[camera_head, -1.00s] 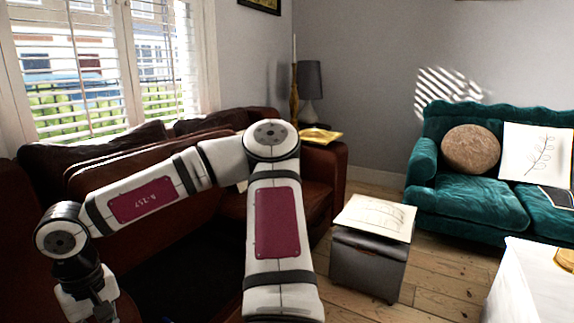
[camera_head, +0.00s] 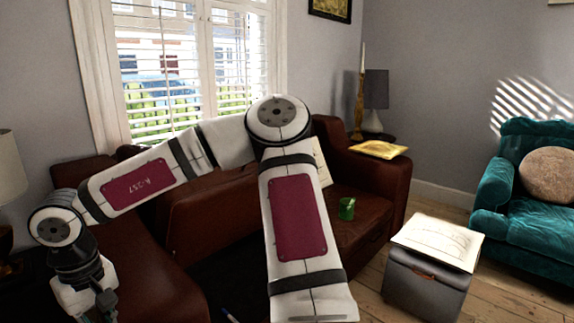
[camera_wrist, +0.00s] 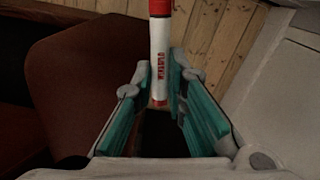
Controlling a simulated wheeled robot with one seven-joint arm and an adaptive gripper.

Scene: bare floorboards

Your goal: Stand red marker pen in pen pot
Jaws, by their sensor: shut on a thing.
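A red-and-white marker pen (camera_wrist: 160,55) shows in the wrist view, standing lengthwise between the teal fingers of my gripper (camera_wrist: 160,95). The fingers are shut on its lower end, and its upper end runs out of the picture. In the head view my gripper (camera_head: 105,303) is at the lower left, partly cut off by the bottom edge, and the marker cannot be made out there. A green pot (camera_head: 347,209) stands upright on the brown sofa seat, right of my arm and well away from my gripper. Its inside is too small to make out.
The brown leather sofa (camera_head: 375,180) fills the middle and left, partly behind my arm. A grey stool (camera_head: 425,285) with a pale printed top stands in front of it on floorboards. A teal sofa (camera_head: 520,205) is at the right. A lamp (camera_head: 10,170) stands at the left edge.

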